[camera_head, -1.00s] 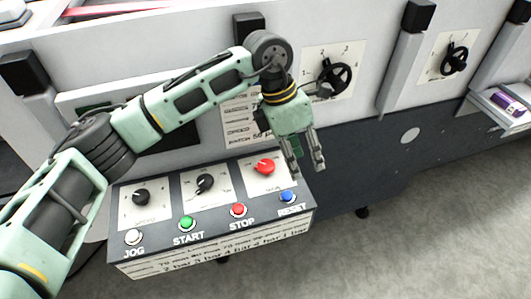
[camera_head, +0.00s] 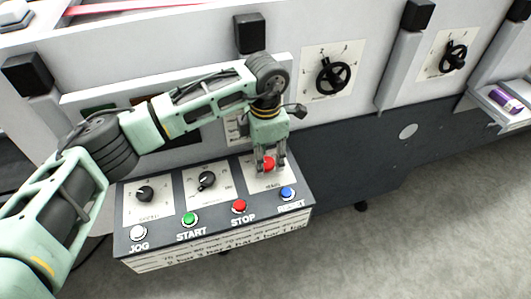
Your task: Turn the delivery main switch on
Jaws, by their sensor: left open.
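The control box (camera_head: 225,243) has three rotary knobs on its sloped top. The red knob (camera_head: 268,164) at the right, on a white plate, looks like the main switch; its label is too small to read. My left gripper (camera_head: 269,168) points down over the red knob, with its open fingers on either side of it. I cannot tell whether the fingers touch it. The knob's pointer position is partly hidden by the fingers. My right gripper is not in view.
Two black knobs (camera_head: 207,180) sit left of the red one. A white JOG, green START (camera_head: 190,219), red STOP (camera_head: 239,206) and blue RESET button (camera_head: 287,193) line the front. A black handwheel (camera_head: 333,76) is on the machine panel behind. Floor at right is clear.

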